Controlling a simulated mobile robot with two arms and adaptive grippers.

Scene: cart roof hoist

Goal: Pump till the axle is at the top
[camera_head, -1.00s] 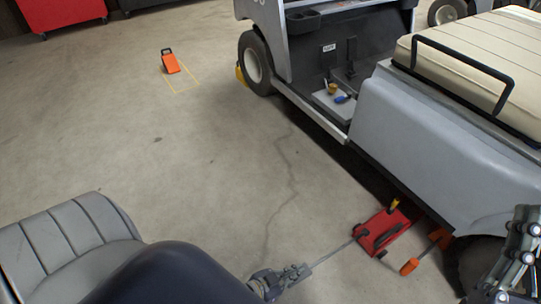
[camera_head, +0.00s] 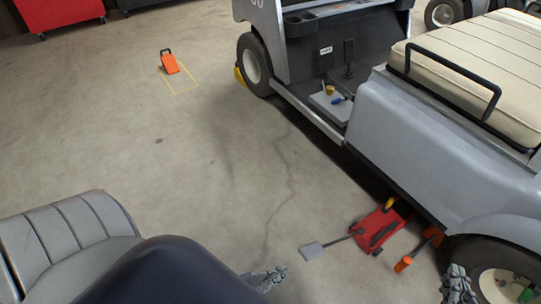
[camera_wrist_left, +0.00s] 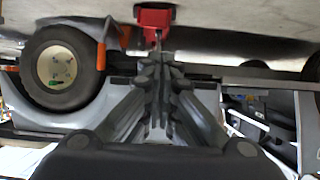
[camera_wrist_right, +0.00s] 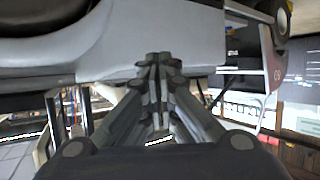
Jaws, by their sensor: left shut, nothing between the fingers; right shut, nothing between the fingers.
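A red floor jack (camera_head: 378,230) stands on the floor, partly under the side of the grey cart (camera_head: 430,150). Its lever runs out to the left and ends in a grey pad (camera_head: 312,250). My left gripper (camera_head: 279,274) is shut and empty, below and left of the pad, apart from it. In the left wrist view the red jack (camera_wrist_left: 155,16) lies beyond the closed fingertips (camera_wrist_left: 160,62). My right gripper (camera_head: 458,283) is shut and empty in front of the cart's rear wheel (camera_head: 500,287); its closed fingers show in its wrist view (camera_wrist_right: 160,66). The axle is hidden under the cart.
An orange part (camera_head: 403,264) is beside the jack, near the wheel. A yellow chock (camera_head: 239,75) is at the front wheel. An orange chock (camera_head: 170,64) stands by a yellow floor outline.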

